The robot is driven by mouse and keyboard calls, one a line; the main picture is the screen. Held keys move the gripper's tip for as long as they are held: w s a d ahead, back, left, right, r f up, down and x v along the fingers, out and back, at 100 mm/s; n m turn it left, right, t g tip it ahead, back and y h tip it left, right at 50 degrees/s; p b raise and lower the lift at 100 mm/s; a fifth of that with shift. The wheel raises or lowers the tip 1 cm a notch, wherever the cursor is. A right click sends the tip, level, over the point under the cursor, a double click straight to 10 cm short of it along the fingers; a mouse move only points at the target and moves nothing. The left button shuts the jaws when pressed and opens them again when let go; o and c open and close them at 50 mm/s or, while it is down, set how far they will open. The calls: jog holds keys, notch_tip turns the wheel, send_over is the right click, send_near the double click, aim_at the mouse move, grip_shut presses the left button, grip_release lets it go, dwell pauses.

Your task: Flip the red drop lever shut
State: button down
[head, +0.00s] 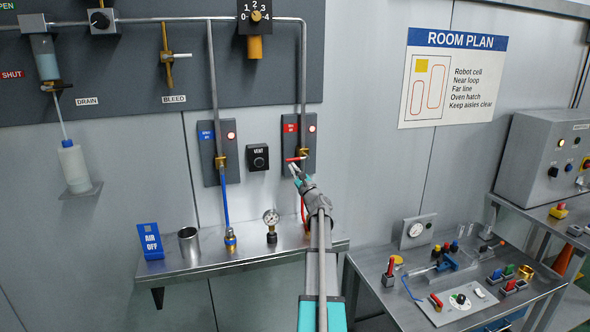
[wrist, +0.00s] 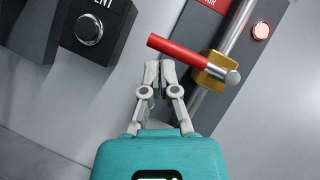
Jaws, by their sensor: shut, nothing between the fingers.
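The red drop lever (head: 296,159) sits on a brass valve body (head: 303,153) on the right-hand pipe, in front of a dark panel with a red label. In the head view it sticks out to the left, roughly level. In the wrist view the lever (wrist: 178,49) runs from upper left to the brass valve (wrist: 210,72), with a silver end at the right. My gripper (head: 293,169) is at the lever's free side in the head view. In the wrist view my gripper (wrist: 159,66) is shut and empty, its tips just below the lever. I cannot tell whether they touch it.
A black VENT button (head: 258,157) is left of the lever. A second pipe and valve with a blue hose (head: 226,200) stand farther left. A steel shelf (head: 200,268) below holds a gauge (head: 271,220), a cup and a blue AIR OFF sign (head: 151,241).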

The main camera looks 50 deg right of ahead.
jog(key=s+a+f+b, duration=0.5)
jog(key=s+f+b, duration=0.2)
jog(key=f+b, duration=0.1)
jog(key=shift+s+f+b, duration=0.35)
jog(key=shift+s+f, duration=0.05)
jog(key=shift+f, duration=0.1)
jog(key=shift+d, duration=0.1)
dwell(0.6)
